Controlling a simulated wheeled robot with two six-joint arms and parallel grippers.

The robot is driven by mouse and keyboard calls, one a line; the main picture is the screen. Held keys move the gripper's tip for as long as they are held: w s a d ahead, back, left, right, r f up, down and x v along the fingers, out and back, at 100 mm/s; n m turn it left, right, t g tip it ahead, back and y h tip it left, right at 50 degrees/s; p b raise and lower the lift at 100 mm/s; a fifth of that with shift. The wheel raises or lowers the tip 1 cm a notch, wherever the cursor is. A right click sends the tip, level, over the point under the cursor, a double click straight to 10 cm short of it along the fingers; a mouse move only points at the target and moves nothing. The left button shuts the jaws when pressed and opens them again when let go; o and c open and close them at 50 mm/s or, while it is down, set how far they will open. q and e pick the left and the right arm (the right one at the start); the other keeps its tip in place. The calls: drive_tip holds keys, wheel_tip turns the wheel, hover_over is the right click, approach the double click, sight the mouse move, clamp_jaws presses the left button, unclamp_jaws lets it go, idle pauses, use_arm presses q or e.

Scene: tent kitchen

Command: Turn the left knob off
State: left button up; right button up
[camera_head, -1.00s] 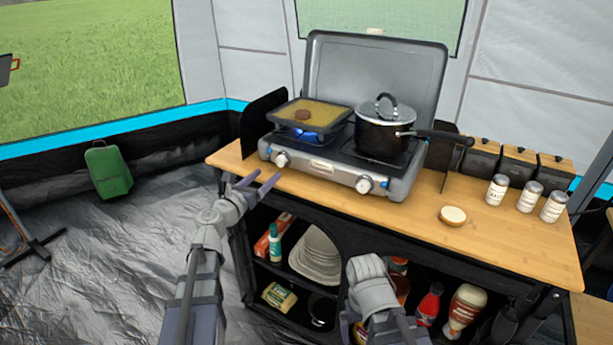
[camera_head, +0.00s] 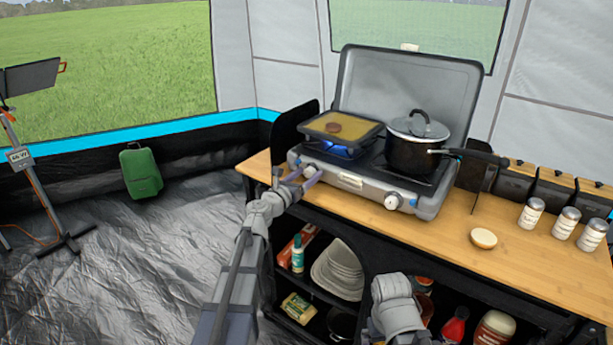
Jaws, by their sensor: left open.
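The grey camp stove (camera_head: 351,184) stands on the wooden counter with its lid raised. Its left knob (camera_head: 311,172) is at the front left, partly hidden by my left gripper. My left gripper (camera_head: 297,178) is open, its two fingers apart around or just in front of that knob; I cannot tell if they touch it. A blue flame (camera_head: 347,151) burns under the square pan (camera_head: 343,129) on the left burner. The right knob (camera_head: 393,202) is at the front right of the stove. My right arm shows at the bottom, but its fingers are out of sight.
A lidded black pot (camera_head: 414,152) sits on the right burner, its handle pointing right. A small round item (camera_head: 483,239) and several white-labelled jars (camera_head: 531,213) stand on the counter (camera_head: 445,234). Shelves below hold plates (camera_head: 338,268) and bottles.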

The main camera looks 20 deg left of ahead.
use_arm(q)
drive_tip(key=shift+c, duration=0.4)
clamp_jaws()
idle(0.4)
drive_tip(key=m, duration=0.5)
drive_tip(key=shift+b, duration=0.3)
drive_tip(key=m, duration=0.5)
drive_tip(key=shift+f+m, duration=0.1)
drive_tip(key=shift+m, duration=0.2)
drive_tip(key=m, duration=0.5)
drive_tip(key=shift+m+h+b, duration=0.3)
drive_tip(key=shift+h+b, duration=0.1)
drive_tip(key=shift+m+h, duration=0.3)
drive_tip(key=shift+m, duration=2.1)
drive_tip(key=shift+s, duration=0.1)
